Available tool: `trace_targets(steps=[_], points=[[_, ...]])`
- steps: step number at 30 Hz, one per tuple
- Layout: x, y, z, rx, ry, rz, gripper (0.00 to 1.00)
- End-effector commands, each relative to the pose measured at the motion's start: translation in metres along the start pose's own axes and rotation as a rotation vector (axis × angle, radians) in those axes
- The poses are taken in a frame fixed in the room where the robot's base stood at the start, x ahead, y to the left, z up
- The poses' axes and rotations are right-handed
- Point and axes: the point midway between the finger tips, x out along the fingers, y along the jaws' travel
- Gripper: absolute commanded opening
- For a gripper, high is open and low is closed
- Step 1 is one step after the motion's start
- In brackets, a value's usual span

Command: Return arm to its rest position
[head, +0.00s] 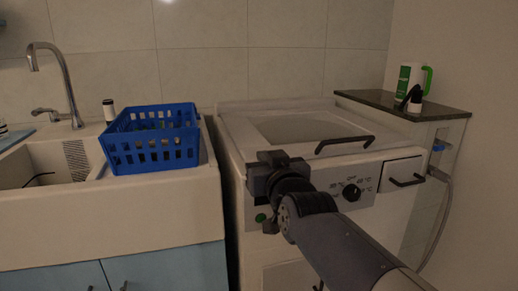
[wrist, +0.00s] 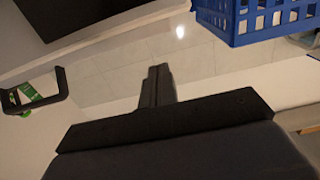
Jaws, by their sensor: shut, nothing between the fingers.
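My gripper (wrist: 157,86) shows in the wrist view with its two dark fingers together and nothing between them. In the head view my arm reaches up from the lower right, and my gripper (head: 268,165) is in front of the white washing machine (head: 232,158), near its top front edge. The fingertips are hard to make out there.
A blue basket (head: 153,158) stands on the sink counter at left, beside the faucet (head: 68,90). The machine has a dark handle (head: 345,143) and a knob (head: 351,192). A dark shelf (head: 440,108) at right holds a green and white container (head: 405,78).

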Motion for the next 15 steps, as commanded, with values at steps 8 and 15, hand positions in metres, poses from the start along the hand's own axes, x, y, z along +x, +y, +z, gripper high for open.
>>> trace_targets(steps=[8,15], points=[[-0.037,0.000,0.010,0.000,0.004,0.000,0.00],[-0.045,0.001,0.014,0.000,0.005,0.001,0.00]])
